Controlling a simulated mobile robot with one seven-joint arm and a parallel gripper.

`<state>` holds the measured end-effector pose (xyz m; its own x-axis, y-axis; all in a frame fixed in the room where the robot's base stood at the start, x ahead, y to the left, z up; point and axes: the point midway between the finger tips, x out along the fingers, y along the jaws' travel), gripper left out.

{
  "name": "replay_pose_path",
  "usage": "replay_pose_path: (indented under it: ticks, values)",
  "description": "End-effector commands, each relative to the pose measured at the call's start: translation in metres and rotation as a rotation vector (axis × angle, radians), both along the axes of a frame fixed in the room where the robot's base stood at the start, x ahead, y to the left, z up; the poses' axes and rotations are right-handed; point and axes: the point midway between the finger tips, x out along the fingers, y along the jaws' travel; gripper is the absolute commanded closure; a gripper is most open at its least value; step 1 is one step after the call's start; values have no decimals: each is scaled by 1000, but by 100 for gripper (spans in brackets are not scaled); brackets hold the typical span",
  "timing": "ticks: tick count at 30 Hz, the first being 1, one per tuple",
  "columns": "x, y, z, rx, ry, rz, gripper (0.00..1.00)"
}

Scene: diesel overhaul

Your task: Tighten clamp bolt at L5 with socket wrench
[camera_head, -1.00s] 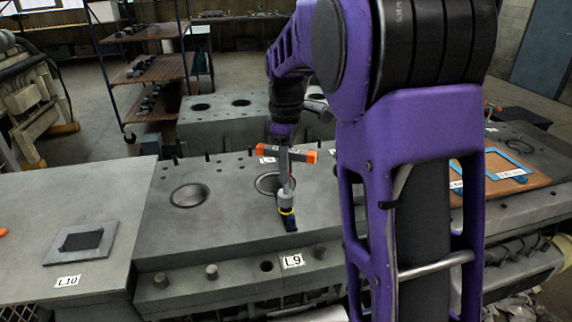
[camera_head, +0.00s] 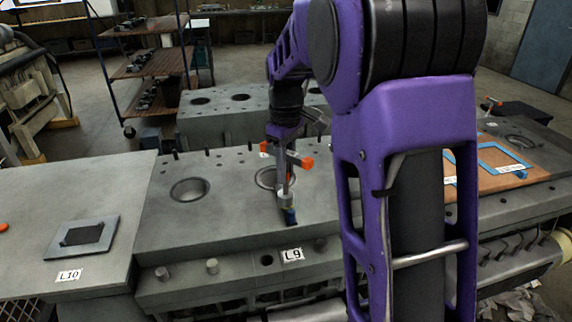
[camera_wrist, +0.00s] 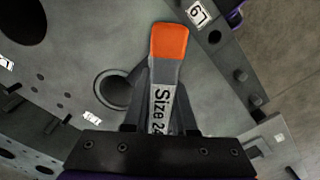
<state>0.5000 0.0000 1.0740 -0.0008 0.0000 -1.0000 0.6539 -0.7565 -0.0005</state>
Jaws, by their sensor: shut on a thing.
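My gripper (camera_head: 284,150) hangs above the grey engine block, shut on a socket wrench (camera_head: 303,161). I cannot read an L5 label in either view, nor pick out the clamp bolt.
The engine block (camera_head: 225,215) has round bores and a front label L9 (camera_head: 293,254). A plate (camera_head: 80,238) lies by label L10 (camera_head: 69,275) at left. A brown board (camera_head: 515,175) with blue frames lies at right. A shelf rack (camera_head: 150,65) stands behind. My arm hides the block's right part.

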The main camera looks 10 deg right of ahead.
Motion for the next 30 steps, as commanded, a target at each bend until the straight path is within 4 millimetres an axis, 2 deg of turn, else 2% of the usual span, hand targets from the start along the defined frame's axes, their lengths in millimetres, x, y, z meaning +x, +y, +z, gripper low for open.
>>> replay_pose_path:
  ticks: [30]
  values:
    - [0, 0, -1, -1, -1, -1396, 100]
